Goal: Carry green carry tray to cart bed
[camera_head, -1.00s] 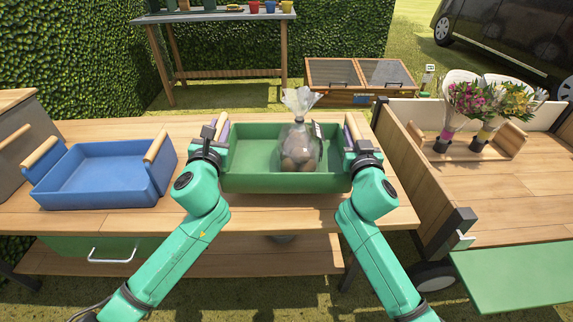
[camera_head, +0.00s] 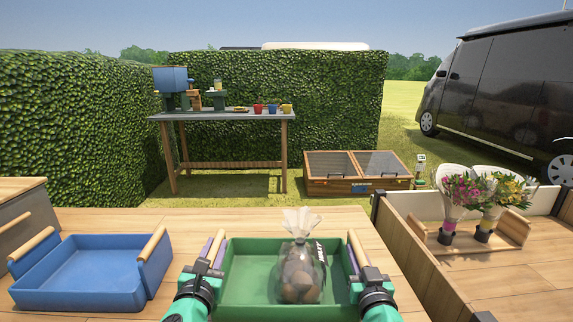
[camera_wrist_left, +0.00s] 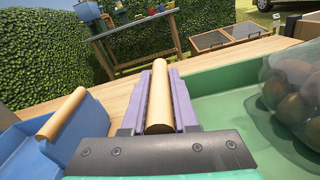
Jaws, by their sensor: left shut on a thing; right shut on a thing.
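The green carry tray (camera_head: 250,250) is at the front middle of the head view, with a clear bag of brown round items (camera_head: 300,272) in it. My left gripper (camera_head: 213,250) is shut on the tray's left wooden handle; this handle (camera_wrist_left: 160,95) also shows between the purple fingers in the left wrist view. My right gripper (camera_head: 354,252) is shut on the right handle. The tray's underside is hidden, so I cannot tell whether it touches the table. The cart bed (camera_head: 500,285) is wooden and lies to the right, beyond a low side wall.
A blue tray (camera_head: 85,270) stands on the wooden table (camera_head: 190,222) left of the green tray. The cart's side wall (camera_head: 420,250) stands between table and bed. A wooden carrier with flower bouquets (camera_head: 432,240) occupies the bed's far part; its nearer boards are bare.

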